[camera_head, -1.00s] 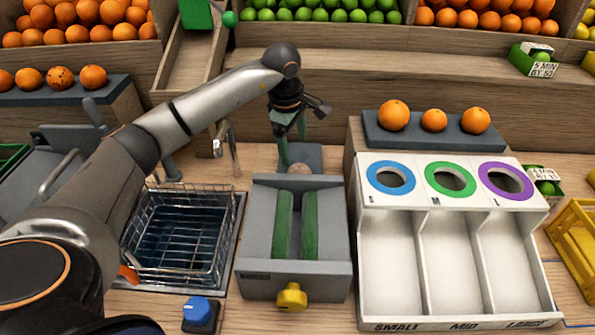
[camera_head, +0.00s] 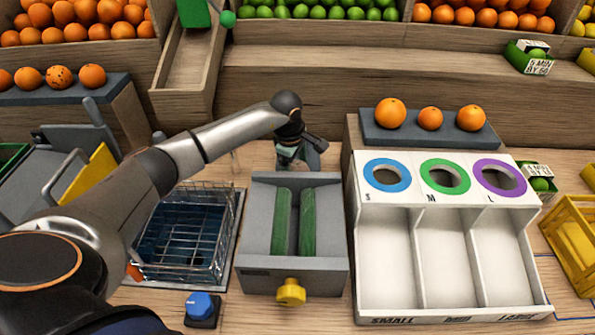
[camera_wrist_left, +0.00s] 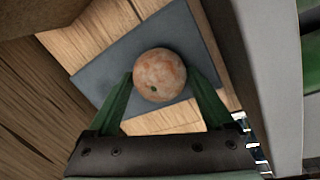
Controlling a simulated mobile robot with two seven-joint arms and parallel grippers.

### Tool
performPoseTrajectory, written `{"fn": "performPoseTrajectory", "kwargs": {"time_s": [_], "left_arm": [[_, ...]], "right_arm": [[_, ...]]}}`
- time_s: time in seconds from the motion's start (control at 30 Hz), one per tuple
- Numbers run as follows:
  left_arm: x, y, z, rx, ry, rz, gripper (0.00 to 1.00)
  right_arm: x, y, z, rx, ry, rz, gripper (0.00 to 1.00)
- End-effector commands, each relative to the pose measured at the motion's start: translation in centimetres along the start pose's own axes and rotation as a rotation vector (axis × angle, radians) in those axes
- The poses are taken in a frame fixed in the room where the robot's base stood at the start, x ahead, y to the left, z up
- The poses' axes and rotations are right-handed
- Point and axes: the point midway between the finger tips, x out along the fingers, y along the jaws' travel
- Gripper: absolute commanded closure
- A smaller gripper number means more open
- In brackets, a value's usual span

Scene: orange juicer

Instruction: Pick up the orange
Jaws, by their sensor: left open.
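A pale, mottled orange (camera_wrist_left: 159,75) with a small green spot sits on a grey pad (camera_wrist_left: 110,68) in the left wrist view. My left gripper (camera_wrist_left: 161,74) is open, with one green finger on each side of the orange's near half. I cannot tell whether either finger touches it. In the head view my left gripper (camera_head: 298,158) points down just behind the grey box with green rails (camera_head: 256,215). My right gripper is not in view.
The box's wall stands close on the right of the wrist view. A wire basket (camera_head: 190,232) is left of the box, a white three-bin sorter (camera_head: 388,270) right. Three oranges (camera_head: 430,118) rest on a raised pad. A wooden shelf front (camera_head: 330,105) rises behind.

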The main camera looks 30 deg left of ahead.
Motion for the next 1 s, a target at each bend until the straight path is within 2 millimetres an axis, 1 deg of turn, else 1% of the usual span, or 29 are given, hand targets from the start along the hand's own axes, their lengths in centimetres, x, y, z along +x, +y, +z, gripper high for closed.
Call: {"fn": "performPoseTrajectory", "kwargs": {"time_s": [0.03, 0.07, 0.63, 0.87, 0.97, 1.0], "left_arm": [[0.0, 0.0, 0.0, 0.000, 0.000, 0.000, 0.14], [0.0, 0.0, 0.0, 0.000, 0.000, 0.000, 0.18], [-0.1, 0.0, 0.0, 0.000, -0.001, 0.000, 0.82], [-0.2, 0.1, 0.0, 0.000, -0.001, 0.001, 0.82], [-0.9, 0.3, 0.0, 0.001, -0.002, 0.004, 0.82], [-1.4, 0.4, 0.0, 0.001, -0.002, 0.003, 0.82]], "right_arm": [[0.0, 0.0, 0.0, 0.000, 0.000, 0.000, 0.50], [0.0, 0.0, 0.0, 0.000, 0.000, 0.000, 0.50], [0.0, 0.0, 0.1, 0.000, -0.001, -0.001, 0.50], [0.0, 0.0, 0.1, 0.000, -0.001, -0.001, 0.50], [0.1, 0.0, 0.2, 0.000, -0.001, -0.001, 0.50], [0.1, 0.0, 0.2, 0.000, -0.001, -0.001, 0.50]]}}
